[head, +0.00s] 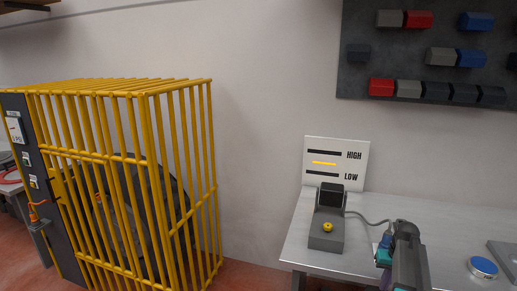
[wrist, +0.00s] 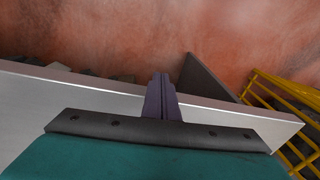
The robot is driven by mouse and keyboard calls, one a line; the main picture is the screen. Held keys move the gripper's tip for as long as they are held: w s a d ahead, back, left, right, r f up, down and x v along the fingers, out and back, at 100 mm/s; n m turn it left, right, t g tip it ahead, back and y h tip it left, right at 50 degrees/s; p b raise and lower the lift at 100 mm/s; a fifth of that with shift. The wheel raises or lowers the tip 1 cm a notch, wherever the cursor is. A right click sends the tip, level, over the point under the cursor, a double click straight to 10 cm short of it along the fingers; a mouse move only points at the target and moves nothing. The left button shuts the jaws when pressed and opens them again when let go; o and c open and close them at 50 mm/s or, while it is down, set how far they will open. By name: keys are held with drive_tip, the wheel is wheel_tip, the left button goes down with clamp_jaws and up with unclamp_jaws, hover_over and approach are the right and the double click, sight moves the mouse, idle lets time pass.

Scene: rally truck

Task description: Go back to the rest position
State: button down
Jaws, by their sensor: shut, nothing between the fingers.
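My gripper (wrist: 160,96) shows in the wrist view with its two dark fingers together and nothing between them. It points out over the light metal bench top (wrist: 90,95) toward the reddish floor. In the head view, part of my arm is at the lower right, in front of the bench (head: 447,225). The fingertips cannot be made out there.
A grey device with a yellow button (head: 327,227) stands on the bench, left of my arm, before a HIGH/LOW sign (head: 336,164). A blue-topped round tin (head: 483,267) lies at right. A yellow cage (head: 150,160) stands at left; floor shows between.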

drive_tip(key=s+a+f+n+g+b, duration=0.1)
drive_tip(key=s+a+f+g+b, duration=0.1)
drive_tip(key=s+a+f, duration=0.7)
drive_tip(key=s+a+f+n+g+b, duration=0.1)
drive_tip(key=s+a+f, duration=0.3)
drive_tip(key=a+f, duration=1.05)
drive_tip(key=s+a+f+g+b, duration=0.1)
drive_tip(key=s+a+f, duration=0.2)
drive_tip(key=s+f, duration=0.2)
drive_tip(key=s+a+f+n+g+b, duration=0.1)
drive_tip(key=s+a+f, duration=0.3)
drive_tip(key=s, duration=0.6)
drive_tip(key=s+a+f+g+b, duration=0.1)
drive_tip(key=s+a+f, duration=0.3)
drive_tip(key=s+f, duration=0.2)
drive_tip(key=shift+s+g+b, duration=0.3)
drive_tip(key=shift+s+b, duration=0.05)
drive_tip(key=shift+s, duration=0.7)
